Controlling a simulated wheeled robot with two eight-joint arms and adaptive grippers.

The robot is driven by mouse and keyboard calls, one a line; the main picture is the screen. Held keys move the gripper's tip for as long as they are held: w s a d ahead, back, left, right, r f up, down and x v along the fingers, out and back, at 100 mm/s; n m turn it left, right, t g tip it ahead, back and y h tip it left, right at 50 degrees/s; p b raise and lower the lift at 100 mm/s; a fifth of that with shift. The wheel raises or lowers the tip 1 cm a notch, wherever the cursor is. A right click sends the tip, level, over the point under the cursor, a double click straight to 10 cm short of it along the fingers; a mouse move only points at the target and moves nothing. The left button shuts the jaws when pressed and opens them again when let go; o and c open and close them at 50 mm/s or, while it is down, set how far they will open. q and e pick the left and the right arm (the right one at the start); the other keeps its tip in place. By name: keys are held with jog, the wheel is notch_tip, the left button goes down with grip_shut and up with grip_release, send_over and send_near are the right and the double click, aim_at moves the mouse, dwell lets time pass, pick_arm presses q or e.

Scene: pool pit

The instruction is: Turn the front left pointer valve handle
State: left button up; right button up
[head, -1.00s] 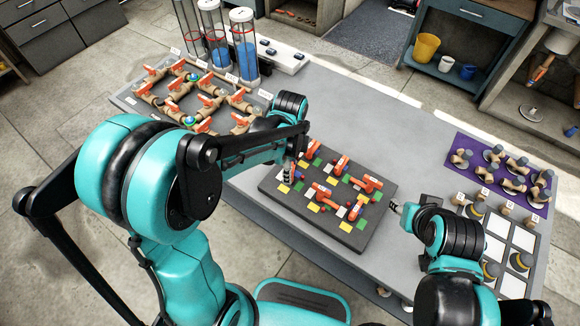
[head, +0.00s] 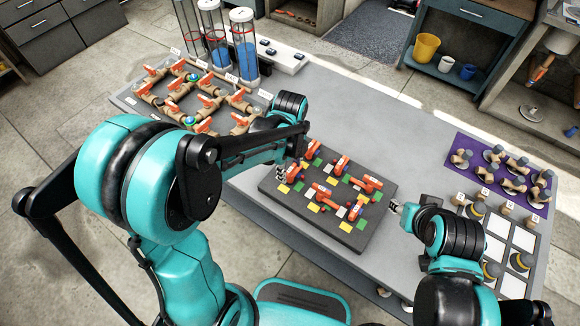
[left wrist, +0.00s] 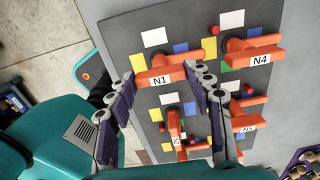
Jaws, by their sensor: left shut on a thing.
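The front left pointer valve handle, an orange one labelled N1 (left wrist: 160,79), lies between the two fingers of my left gripper (left wrist: 159,73) in the left wrist view. The fingers are shut on it, one at each side. In the head view my left gripper (head: 281,172) is at the left end of the dark board (head: 268,187), and part of this orange handle (head: 292,174) shows beside it. My right gripper (head: 396,207) is just off the board's right edge, touching no handle; its finger opening is too small to tell.
Other orange handles stand close by, N4 (left wrist: 255,55) and N5 (left wrist: 246,122) among them. Coloured squares and small knobs cover the board. A pipe-valve panel (head: 150,113) and blue-filled cylinders (head: 243,50) are at the back left. A purple mat (head: 465,150) lies at the right.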

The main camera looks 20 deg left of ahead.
aim_at(290, 170)
pick_arm(q)
jog(key=o, duration=1.1)
jog(key=shift+o, duration=0.2)
notch_tip(290, 170, up, 12)
